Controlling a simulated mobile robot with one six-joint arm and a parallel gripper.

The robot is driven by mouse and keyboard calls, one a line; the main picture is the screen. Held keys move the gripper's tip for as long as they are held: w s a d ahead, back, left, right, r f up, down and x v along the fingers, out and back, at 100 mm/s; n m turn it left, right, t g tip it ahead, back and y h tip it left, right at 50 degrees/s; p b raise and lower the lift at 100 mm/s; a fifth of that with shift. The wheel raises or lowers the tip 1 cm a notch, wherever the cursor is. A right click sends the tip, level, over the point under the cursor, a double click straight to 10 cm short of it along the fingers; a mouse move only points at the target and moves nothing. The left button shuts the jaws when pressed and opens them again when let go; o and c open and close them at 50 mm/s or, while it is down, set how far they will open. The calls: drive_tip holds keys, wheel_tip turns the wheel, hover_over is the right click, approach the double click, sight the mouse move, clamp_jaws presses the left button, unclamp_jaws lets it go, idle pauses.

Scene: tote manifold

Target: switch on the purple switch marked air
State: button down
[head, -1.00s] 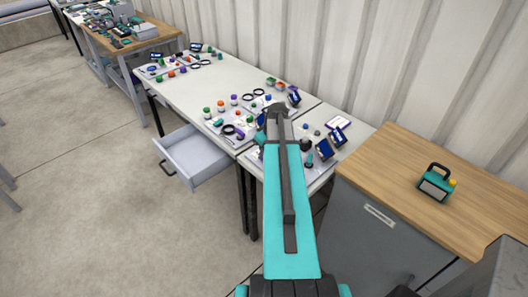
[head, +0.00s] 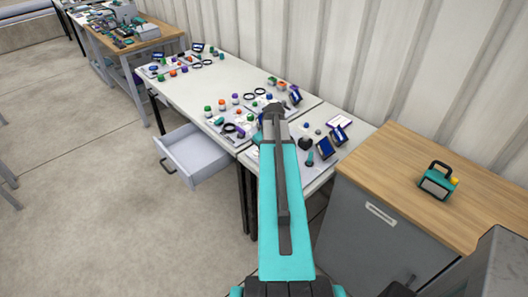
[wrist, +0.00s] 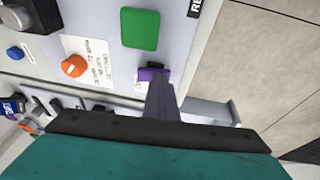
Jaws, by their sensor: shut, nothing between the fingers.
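In the wrist view a small purple switch (wrist: 150,74) sits on a pale panel (wrist: 190,45), below a green square button. My gripper (wrist: 162,86) is shut and empty. Its tips overlap the lower right of the purple switch in the picture; I cannot tell whether they touch it. They hide part of the switch and any marking beside it, so I cannot read "air" or tell its position. In the head view my own arm hides the gripper and the switch.
Beside the switch are the green button (wrist: 140,28), an orange knob (wrist: 74,66) on a printed label and a blue button (wrist: 14,53). In the head view, an open drawer (head: 195,158) sticks out from the white table (head: 215,85), and a teal device (head: 437,182) stands on the wooden cabinet.

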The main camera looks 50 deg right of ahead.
drive_tip(key=shift+d, duration=0.65)
drive_tip(key=shift+r, duration=0.1)
drive_tip(key=r, duration=0.1)
drive_tip(key=r+p, duration=0.2)
drive_tip(key=r, duration=0.1)
drive_tip(key=shift+w+a, duration=0.2)
drive_tip(key=shift+a, duration=0.1)
drive_tip(key=b+v, duration=0.3)
drive_tip(key=v, duration=0.7)
drive_tip(key=shift+d, duration=0.1)
idle(0.5)
